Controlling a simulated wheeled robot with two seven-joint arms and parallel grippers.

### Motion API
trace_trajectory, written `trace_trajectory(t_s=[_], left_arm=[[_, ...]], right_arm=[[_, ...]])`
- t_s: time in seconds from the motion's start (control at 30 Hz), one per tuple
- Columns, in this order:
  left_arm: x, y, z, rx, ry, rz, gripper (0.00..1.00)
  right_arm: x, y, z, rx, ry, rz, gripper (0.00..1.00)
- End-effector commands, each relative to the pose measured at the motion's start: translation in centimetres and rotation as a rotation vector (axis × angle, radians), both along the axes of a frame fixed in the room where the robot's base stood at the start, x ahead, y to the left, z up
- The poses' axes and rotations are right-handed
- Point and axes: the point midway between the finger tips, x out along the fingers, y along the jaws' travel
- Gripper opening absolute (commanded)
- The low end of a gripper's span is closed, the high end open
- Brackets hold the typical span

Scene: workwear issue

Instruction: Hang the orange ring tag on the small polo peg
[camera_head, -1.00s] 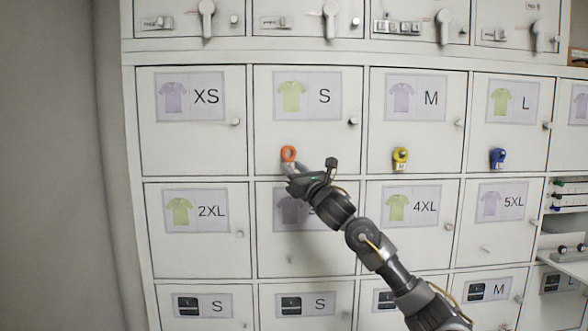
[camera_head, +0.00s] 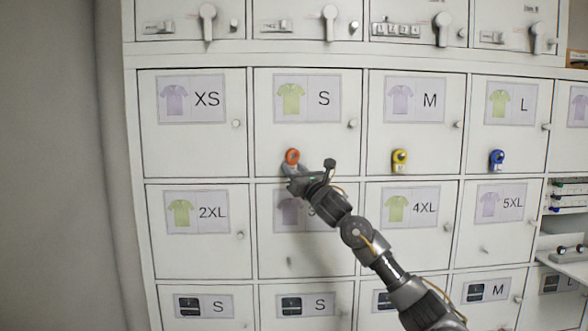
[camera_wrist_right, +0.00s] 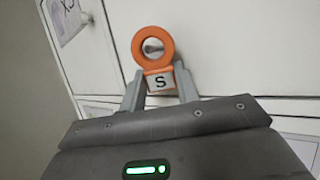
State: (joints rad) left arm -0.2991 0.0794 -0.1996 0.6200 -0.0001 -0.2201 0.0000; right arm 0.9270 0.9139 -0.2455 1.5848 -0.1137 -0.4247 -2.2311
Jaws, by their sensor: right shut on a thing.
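The orange ring tag (camera_head: 292,156) is in front of the small (S) polo door (camera_head: 330,140), low on it. In the right wrist view the orange ring tag (camera_wrist_right: 167,61) has an "S" on its lower block, and the grey peg (camera_wrist_right: 152,46) shows inside its hole. I cannot tell whether the ring is around the peg or just in front of it. My right gripper (camera_head: 291,170) is shut on the tag's lower block, with one finger on each side in the wrist view (camera_wrist_right: 160,90). My left gripper is not in view.
A yellow tag (camera_head: 399,160) hangs on the M door and a blue tag (camera_head: 497,160) on the L door, to the right. Door knobs stick out, such as the S door's knob (camera_head: 352,124). An open compartment with shelves (camera_head: 566,240) is at the far right.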

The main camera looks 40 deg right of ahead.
Motion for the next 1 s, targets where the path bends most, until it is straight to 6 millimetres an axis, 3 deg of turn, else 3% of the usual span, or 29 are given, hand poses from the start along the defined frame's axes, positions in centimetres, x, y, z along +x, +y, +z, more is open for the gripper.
trace_trajectory(t_s=[0.37, 0.4, 0.57, 1.0], left_arm=[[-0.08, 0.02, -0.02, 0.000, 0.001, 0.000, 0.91], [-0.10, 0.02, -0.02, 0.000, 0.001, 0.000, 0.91], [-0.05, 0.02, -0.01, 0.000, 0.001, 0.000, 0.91], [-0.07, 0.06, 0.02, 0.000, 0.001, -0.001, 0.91]], right_arm=[[0.18, -0.26, -0.54, 0.002, 0.013, -0.006, 0.00], [0.18, -0.26, -0.54, 0.002, 0.013, -0.006, 0.36], [0.14, -0.23, -0.43, 0.002, 0.011, -0.005, 0.56], [-0.09, -0.49, 0.02, 0.003, 0.002, -0.010, 0.56]])
